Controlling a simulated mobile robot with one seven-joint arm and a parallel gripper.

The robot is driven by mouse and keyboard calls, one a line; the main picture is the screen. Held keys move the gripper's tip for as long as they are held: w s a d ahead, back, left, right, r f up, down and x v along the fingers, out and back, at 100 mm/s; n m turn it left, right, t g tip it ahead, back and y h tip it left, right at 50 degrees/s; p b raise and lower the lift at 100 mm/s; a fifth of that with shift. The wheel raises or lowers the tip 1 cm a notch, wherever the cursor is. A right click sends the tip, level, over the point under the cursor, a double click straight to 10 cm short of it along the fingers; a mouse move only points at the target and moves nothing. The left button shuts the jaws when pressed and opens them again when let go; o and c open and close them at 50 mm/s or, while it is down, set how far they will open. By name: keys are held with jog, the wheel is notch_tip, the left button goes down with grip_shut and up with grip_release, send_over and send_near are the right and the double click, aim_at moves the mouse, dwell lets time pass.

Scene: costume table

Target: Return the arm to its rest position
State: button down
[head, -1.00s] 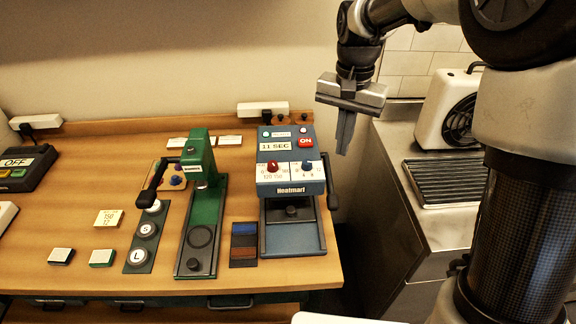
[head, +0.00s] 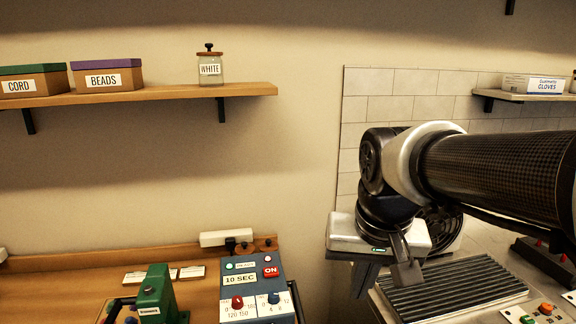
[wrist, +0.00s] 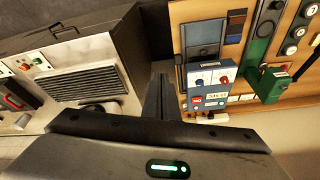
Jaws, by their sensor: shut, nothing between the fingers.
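My gripper (head: 402,268) hangs at the end of my bent arm at the right of the head view, fingers pointing down. It is shut and empty, in the air in front of the ribbed metal grille (head: 455,290). In the wrist view my gripper's dark fingers (wrist: 160,98) stick out past the wide gripper body, over the gap between the wooden table and the metal counter. They touch nothing that I can see.
The blue heat press (head: 252,285) reads 10 SEC, beside the green press (head: 157,298) on the wooden table. Above are a shelf (head: 150,95) with boxes and a jar, and a right shelf (head: 500,96) with a gloves box. A fan unit (head: 440,228) stands behind my gripper.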

jog(key=s+d+n+t, duration=0.1)
jog(key=s+d+t, duration=0.1)
jog(key=s, duration=0.6)
jog(key=shift+d+f, duration=0.25)
jog(key=shift+f, duration=0.1)
dwell(6.8)
